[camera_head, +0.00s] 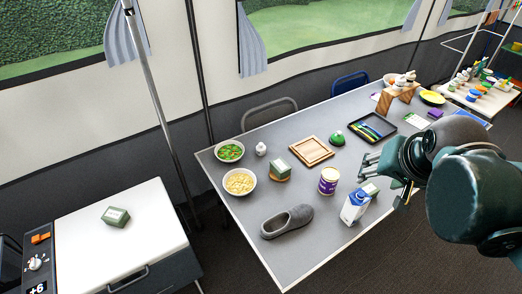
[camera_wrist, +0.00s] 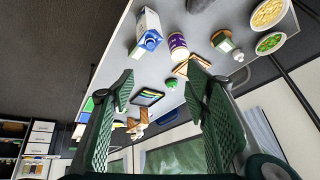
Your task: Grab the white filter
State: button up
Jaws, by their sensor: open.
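A small white object (camera_head: 261,149) stands on the far left part of the grey table, beside the bowl of green and orange food. It also shows in the wrist view (camera_wrist: 238,56). It is the nearest match to a white filter, but it is too small for me to be sure. My gripper (camera_head: 366,164) is open and empty over the right side of the table, well away from that object. In the wrist view my gripper (camera_wrist: 158,74) has its two green ribbed fingers wide apart with nothing between them.
On the table (camera_head: 232,186) are two bowls, a green-white box (camera_head: 279,168), a wooden frame (camera_head: 311,151), a purple-labelled tin (camera_head: 328,181), a carton (camera_head: 355,206), a grey slipper (camera_head: 287,222) and a dark tray (camera_head: 372,128). A metal pole (camera_head: 157,95) stands left of the table.

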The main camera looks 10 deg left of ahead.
jog(key=w+a+r+m+g, duration=0.2)
jog(key=w+a+m, duration=0.45)
jog(key=w, duration=0.75)
jog(key=m+g+h+p, duration=0.2)
jog(key=m+g+p, duration=0.15)
jog(key=m, duration=0.75)
send_over(260, 143)
jog(key=shift+g, duration=0.45)
notch_tip(260, 143, down, 28)
jog(key=shift+w+a+f, duration=0.1)
jog(key=shift+w+a, duration=0.05)
jog(key=shift+a+f, duration=0.2)
jog(key=shift+f, duration=0.1)
jog(key=shift+d+f+b, duration=0.2)
jog(key=shift+f+b, duration=0.15)
jog(key=shift+f, duration=0.85)
jog(key=shift+f, duration=0.1)
